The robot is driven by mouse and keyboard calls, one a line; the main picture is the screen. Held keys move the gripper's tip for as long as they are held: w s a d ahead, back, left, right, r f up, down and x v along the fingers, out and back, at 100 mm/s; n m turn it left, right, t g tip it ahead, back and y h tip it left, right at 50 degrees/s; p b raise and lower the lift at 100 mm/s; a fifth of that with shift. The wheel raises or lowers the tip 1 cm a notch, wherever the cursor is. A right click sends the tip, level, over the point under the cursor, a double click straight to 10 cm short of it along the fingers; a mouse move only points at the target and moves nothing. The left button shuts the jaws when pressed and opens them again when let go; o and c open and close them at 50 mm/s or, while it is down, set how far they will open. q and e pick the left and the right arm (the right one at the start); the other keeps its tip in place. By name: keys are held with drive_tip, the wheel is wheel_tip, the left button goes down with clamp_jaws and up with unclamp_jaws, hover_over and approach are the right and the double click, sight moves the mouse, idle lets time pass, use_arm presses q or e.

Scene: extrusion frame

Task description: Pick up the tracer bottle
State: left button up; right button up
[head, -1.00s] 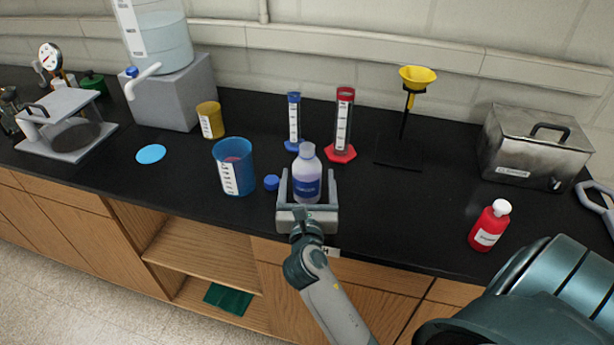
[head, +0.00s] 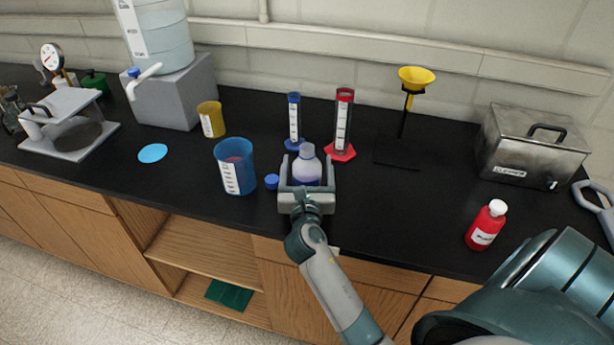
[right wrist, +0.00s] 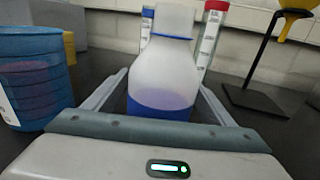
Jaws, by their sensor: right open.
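A translucent whitish bottle with a blue-violet lower part, which I take to be the tracer bottle (head: 307,170), stands upright on the black bench near its front edge. My right gripper (head: 308,160) is open around it, one finger on each side. The right wrist view shows the bottle (right wrist: 163,75) between the two spread fingers, with gaps to both. The gripper's palm hides the bottle's base. My left gripper is not in view.
A blue cap (head: 272,181) and a blue beaker (head: 236,178) stand left of the bottle. Blue (head: 294,125) and red (head: 342,130) cylinders stand behind it. A red bottle (head: 484,228) is at right, with clear bench between. A metal box (head: 522,150) stands farther back.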

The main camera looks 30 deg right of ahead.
sight(310, 152)
drive_tip(key=c, duration=1.4)
drive_tip(key=shift+r, duration=0.1)
drive_tip(key=shift+r, duration=0.55)
drive_tip(key=s+d+r+b, duration=0.1)
drive_tip(key=s+d+r, duration=0.5)
drive_tip(key=s+r, duration=0.3)
drive_tip(key=shift+s+r, duration=0.4)
drive_tip(key=shift+s, duration=0.05)
drive_tip(key=shift+d, duration=0.1)
